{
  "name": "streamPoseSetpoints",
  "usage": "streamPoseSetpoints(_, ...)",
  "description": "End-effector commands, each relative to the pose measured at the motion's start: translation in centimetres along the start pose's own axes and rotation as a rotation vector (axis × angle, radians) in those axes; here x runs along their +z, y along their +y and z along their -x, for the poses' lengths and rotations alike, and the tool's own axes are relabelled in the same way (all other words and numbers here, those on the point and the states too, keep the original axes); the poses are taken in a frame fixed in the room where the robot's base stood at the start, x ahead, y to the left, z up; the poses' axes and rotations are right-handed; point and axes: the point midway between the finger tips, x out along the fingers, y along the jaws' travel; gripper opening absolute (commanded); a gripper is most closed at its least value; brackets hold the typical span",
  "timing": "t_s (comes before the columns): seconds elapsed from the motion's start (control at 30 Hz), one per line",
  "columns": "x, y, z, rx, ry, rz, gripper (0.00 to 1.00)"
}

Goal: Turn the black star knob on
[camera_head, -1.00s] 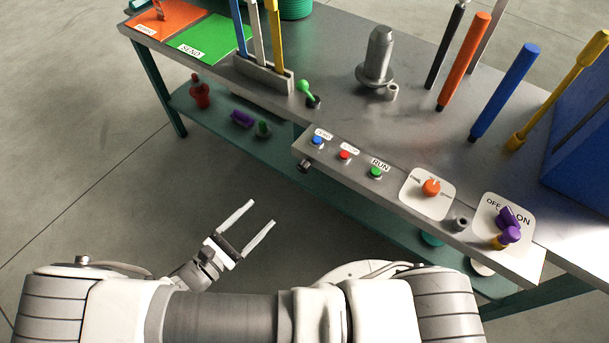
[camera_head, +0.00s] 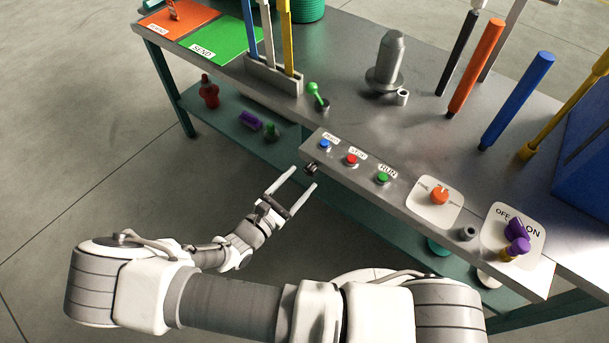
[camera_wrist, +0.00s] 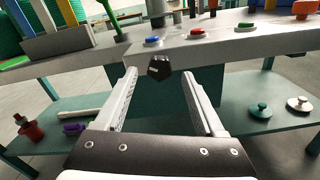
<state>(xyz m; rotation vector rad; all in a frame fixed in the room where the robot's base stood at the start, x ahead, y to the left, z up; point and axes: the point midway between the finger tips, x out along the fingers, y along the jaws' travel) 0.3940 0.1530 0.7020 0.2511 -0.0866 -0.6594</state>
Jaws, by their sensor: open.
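The black star knob (camera_head: 311,169) sits on the left end face of the grey control panel (camera_head: 400,212). In the wrist view the knob (camera_wrist: 159,67) shows at the centre, beyond my fingertips and between them. My gripper (camera_head: 304,177) is open and empty, with its fingers pointing toward that end of the panel. In the wrist view the fingers of my gripper (camera_wrist: 159,75) stand to either side of the knob in the picture. Whether they touch it or stop short cannot be told exactly, but a gap appears.
Blue (camera_head: 325,144), red (camera_head: 351,160) and green (camera_head: 382,178) buttons line the panel top. An orange knob (camera_head: 439,196) and a purple OFF/ON switch (camera_head: 516,230) are further right. The lower shelf (camera_head: 225,120) holds several small parts. Open floor lies left of my arm.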

Motion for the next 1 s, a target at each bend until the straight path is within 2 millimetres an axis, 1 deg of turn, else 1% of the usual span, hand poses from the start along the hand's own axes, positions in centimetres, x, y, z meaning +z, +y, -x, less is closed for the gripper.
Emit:
streamPoseSetpoints(0.03, -0.1, -0.1, -0.8, 0.0, -0.002, 0.001, 0.71)
streamPoseSetpoints(0.1, -0.1, 0.0, -1.6, 0.0, -0.001, -0.001, 0.71)
streamPoseSetpoints(0.2, 0.0, 0.0, -2.4, 0.0, -0.001, 0.0, 0.71)
streamPoseSetpoints(0.33, 0.0, 0.0, -2.8, 0.0, 0.0, -0.001, 0.71)
streamPoseSetpoints(0.53, 0.0, 0.0, -2.8, 0.001, 0.001, -0.001, 0.71)
streamPoseSetpoints(0.57, 0.0, 0.0, -2.8, 0.001, 0.001, -0.001, 0.69)
streamPoseSetpoints(0.6, 0.0, 0.0, -2.8, 0.001, 0.001, -0.001, 0.62)
streamPoseSetpoints(0.67, 0.0, 0.0, -2.8, 0.001, 0.001, -0.001, 0.51)
streamPoseSetpoints(0.7, 0.0, 0.0, -2.8, 0.001, 0.0, -0.001, 0.44)
streamPoseSetpoints(0.77, 0.0, 0.0, -2.7, 0.001, 0.0, -0.001, 0.33)
streamPoseSetpoints(0.8, 0.0, 0.0, -2.7, 0.001, 0.001, -0.001, 0.26)
streamPoseSetpoints(0.93, 0.0, 0.0, -2.7, 0.001, 0.001, -0.001, 0.03)
streamPoseSetpoints(0.97, 0.0, 0.0, -2.7, 0.001, 0.001, -0.001, 0.0)
streamPoseSetpoints(1.0, 0.0, 0.0, -2.7, 0.001, 0.001, -0.001, 0.0)
